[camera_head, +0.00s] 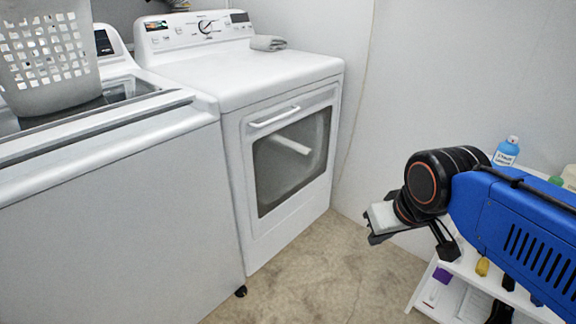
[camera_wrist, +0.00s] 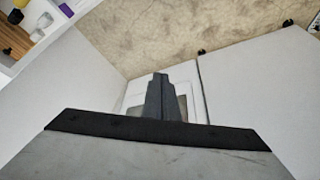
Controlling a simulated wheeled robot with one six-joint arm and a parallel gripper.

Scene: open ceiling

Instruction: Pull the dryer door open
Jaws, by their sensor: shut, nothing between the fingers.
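The white dryer (camera_head: 240,75) stands in the middle of the head view. Its front door (camera_head: 290,165) has a dark window and looks shut. A white bar handle (camera_head: 274,117) runs along the top of the door. My gripper (camera_head: 374,239) is to the right of the dryer, well apart from the door and lower than the handle. Its fingers are shut and empty. In the wrist view my gripper (camera_wrist: 160,76) points toward the dryer front, which appears upside down. The fingers hide part of the door (camera_wrist: 133,102) there, and I cannot make out the handle.
A white washer (camera_head: 120,190) stands left of the dryer, with a laundry basket (camera_head: 50,90) on top. A folded cloth (camera_head: 268,43) lies on the dryer. A white shelf (camera_head: 470,270) with bottles stands at the right. The floor (camera_head: 320,270) before the dryer is clear.

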